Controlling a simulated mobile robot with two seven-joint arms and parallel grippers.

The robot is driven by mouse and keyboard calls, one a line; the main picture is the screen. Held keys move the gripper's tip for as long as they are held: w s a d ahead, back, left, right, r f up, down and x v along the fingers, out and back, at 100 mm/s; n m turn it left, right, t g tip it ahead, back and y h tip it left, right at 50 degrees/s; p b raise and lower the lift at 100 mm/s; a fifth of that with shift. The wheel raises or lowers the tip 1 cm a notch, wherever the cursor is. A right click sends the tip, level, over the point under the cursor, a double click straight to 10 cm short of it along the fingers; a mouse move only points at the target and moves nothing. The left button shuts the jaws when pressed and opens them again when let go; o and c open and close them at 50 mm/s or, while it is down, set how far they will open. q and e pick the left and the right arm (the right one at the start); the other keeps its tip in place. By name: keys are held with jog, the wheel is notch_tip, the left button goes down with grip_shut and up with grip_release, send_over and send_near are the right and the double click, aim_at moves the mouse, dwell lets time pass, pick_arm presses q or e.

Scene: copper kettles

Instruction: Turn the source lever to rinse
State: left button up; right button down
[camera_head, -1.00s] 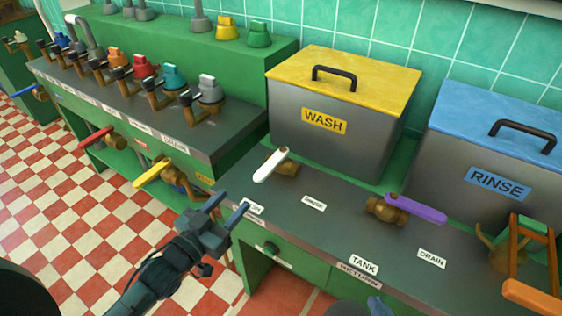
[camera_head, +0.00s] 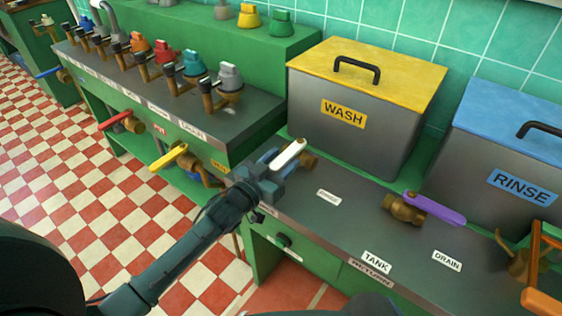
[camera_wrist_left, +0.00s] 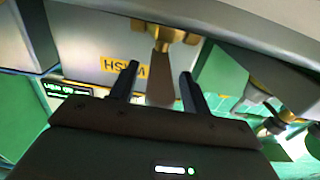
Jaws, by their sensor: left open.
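A white-handled lever (camera_head: 287,154) on a brass valve (camera_head: 305,160) stands on the grey counter in front of the WASH tank (camera_head: 348,124). I take it for the source lever, though no readable label says so. It points away from the valve toward the lower left in the head view. My left gripper (camera_head: 272,179) is open at the lever's free end. In the left wrist view, the lever handle (camera_wrist_left: 160,84) shows between the two spread fingers (camera_wrist_left: 158,88). I cannot tell whether either finger touches it. My right gripper is not clearly visible.
The RINSE tank (camera_head: 510,165) stands at right. A purple drain lever (camera_head: 434,208) and an orange frame (camera_head: 540,250) are on the same counter. A yellow lever (camera_head: 168,157) and a red lever (camera_head: 115,119) project from the left bench. The counter between the white and purple levers is clear.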

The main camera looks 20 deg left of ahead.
pick_arm(q)
jog(key=shift+w, duration=0.1)
jog(key=shift+c, duration=0.5)
grip_shut()
